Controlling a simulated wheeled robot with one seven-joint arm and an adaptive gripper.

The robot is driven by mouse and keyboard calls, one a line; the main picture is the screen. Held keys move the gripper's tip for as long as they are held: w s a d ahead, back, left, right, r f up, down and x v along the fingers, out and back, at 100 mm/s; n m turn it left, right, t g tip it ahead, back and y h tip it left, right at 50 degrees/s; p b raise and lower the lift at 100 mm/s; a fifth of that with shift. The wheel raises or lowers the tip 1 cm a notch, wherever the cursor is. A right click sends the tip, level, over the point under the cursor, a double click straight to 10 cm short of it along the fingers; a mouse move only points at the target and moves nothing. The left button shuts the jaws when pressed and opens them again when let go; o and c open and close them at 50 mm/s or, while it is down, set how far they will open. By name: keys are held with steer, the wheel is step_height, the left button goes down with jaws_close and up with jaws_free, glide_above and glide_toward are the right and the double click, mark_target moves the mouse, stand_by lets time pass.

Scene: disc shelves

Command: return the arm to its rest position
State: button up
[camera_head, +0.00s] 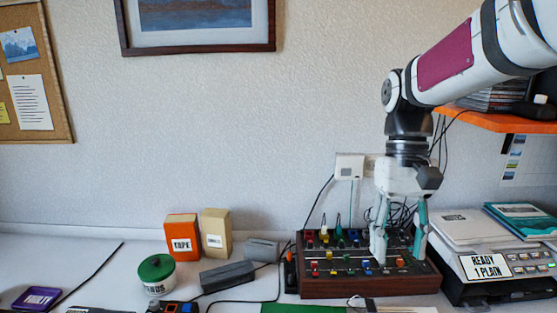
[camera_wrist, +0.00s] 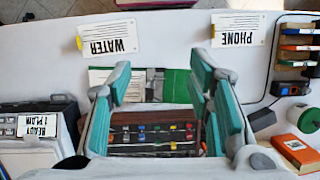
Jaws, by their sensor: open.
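My gripper (camera_head: 399,254) hangs pointing down at the end of my arm, in front of or above a wooden panel (camera_head: 365,287) with several coloured knobs and sliders. Its two teal-padded fingers are apart and nothing shows between them. In the wrist view the open fingers (camera_wrist: 160,85) frame the panel (camera_wrist: 152,118) and a green strip with a paper beyond it. Part of the panel is hidden behind the fingers. I cannot tell whether the fingertips touch the knobs.
An orange TAPE box (camera_head: 181,239), a tan box (camera_head: 216,234) and a green-lidded jar (camera_head: 157,274) stand left. A printer-like machine (camera_head: 505,265) stands right, under an orange shelf (camera_head: 510,122). Cables run behind the panel. WATER (camera_wrist: 108,36) and PHONE (camera_wrist: 238,30) cards show in the wrist view.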

steer(key=s+r+t+p, duration=0.2)
steer(key=s+t, duration=0.1)
steer(key=s, duration=0.6)
steer(key=s+r+t+p, duration=0.2)
steer(key=s+t+p, duration=0.1)
steer(key=s, duration=0.6)
steer(key=shift+s+r+n+t, duration=0.2)
steer(key=shift+s+n+t, duration=0.15)
steer(key=shift+t, duration=0.35)
